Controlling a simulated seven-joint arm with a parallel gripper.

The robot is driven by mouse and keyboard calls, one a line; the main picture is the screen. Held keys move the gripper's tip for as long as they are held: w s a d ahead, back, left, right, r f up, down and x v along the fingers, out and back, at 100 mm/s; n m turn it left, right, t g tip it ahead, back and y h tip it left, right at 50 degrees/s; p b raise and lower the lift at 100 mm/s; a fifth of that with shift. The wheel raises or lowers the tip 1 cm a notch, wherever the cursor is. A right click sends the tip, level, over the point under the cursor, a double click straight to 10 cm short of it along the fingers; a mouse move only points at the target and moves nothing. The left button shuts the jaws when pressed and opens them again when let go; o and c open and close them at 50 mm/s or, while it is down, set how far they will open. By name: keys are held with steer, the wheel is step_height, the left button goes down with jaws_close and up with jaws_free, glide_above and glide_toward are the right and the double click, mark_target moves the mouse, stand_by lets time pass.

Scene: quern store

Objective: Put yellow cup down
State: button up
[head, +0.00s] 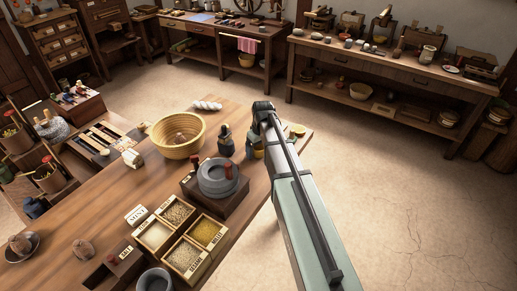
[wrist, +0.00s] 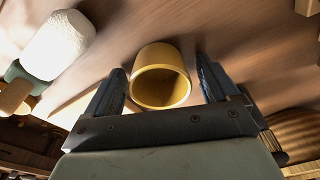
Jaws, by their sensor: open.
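The yellow cup (wrist: 160,54) is in the wrist view, its round open mouth facing the camera, against the wooden table top. My gripper (wrist: 161,68) is open, with one dark finger on each side of the cup. A gap shows between the cup and each finger. In the head view, a bit of yellow (head: 258,154) shows beside the end of my arm, most of it hidden. I cannot tell from these views whether the cup's base touches the table.
A wide yellow basket (head: 179,136), a stone quern (head: 218,178) and labelled grain boxes (head: 153,235) stand on the table to the left. A white twisted bundle (head: 207,105) lies at the far edge. A pale rough object (wrist: 60,42) is left of the cup. Open floor lies right.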

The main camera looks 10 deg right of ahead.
steer(key=shift+r, duration=0.1)
step_height(320, 180, up, 12)
steer(key=s, duration=0.1)
steer(key=shift+s+d, duration=0.15)
steer(key=shift+d, duration=0.15)
stand_by(0.4)
steer(key=shift+d, duration=0.1)
stand_by(0.3)
